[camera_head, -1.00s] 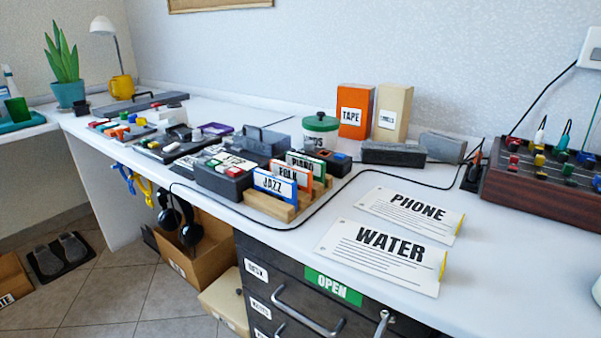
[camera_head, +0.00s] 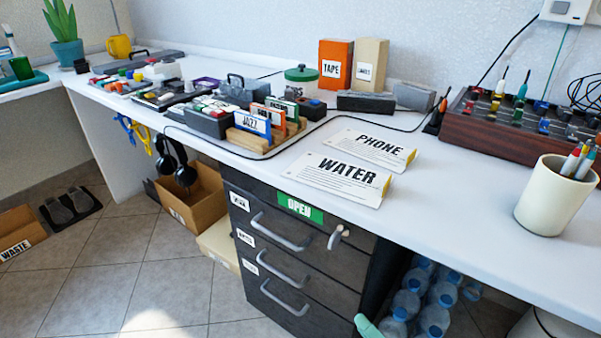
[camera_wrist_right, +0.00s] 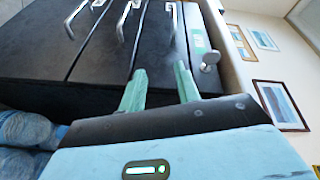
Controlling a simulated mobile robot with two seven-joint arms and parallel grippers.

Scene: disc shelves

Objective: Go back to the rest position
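My right gripper shows in the right wrist view (camera_wrist_right: 160,88), with its two pale green fingers apart and nothing between them. It faces the dark drawer cabinet (camera_wrist_right: 95,75), and I cannot tell how far from it. In the head view only a pale green tip of the right gripper (camera_head: 366,326) shows at the bottom edge, in front of the cabinet (camera_head: 335,258) and beside the water bottles. My left gripper is in neither view.
The white desk (camera_head: 460,190) carries the WATER card (camera_head: 332,180), the PHONE card (camera_head: 372,150), a record rack (camera_head: 262,143) and a pen cup (camera_head: 552,200). Water bottles (camera_head: 432,318) stand under the desk. A WASTE box (camera_head: 20,232) is at the left. The floor (camera_head: 110,270) before the cabinet is clear.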

